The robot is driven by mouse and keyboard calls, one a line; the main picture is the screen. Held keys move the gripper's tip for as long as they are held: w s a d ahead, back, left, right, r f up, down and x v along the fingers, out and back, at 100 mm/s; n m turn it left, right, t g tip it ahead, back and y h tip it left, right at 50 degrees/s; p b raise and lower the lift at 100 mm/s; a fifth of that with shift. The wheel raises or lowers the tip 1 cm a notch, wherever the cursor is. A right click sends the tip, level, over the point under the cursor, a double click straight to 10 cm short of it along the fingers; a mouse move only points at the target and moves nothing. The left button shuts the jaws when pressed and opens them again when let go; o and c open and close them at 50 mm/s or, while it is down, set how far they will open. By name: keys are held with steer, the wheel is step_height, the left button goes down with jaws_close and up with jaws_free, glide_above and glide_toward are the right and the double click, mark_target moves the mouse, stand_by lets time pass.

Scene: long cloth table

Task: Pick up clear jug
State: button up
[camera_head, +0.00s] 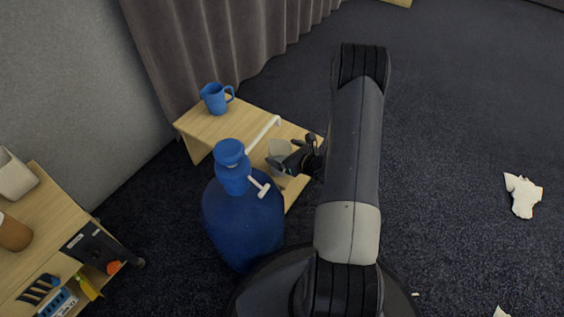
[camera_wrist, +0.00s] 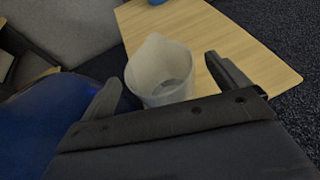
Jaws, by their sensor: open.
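The clear jug (camera_wrist: 160,72) is a pale, see-through vessel with a pouring lip, standing upright on the light wood table (camera_wrist: 232,47). In the wrist view it sits between the two spread fingers of my gripper (camera_wrist: 168,84), which is open and empty. In the head view the jug (camera_head: 279,153) shows small on the table, partly behind my gripper (camera_head: 287,162). I cannot tell whether a finger touches it. Its handle is not clearly visible.
A blue jug (camera_head: 215,98) stands at the table's far left corner. A large blue bottle-shaped object (camera_head: 243,225) with white bars stands close in front of the table. A wooden shelf (camera_head: 50,220) with items is at left. The carpet at right is mostly clear, with pale scraps (camera_head: 523,195).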

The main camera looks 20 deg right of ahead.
steer(key=shift+c, duration=0.4)
steer(key=c, duration=1.4)
steer(key=shift+c, duration=0.9)
steer(key=shift+r, duration=0.15)
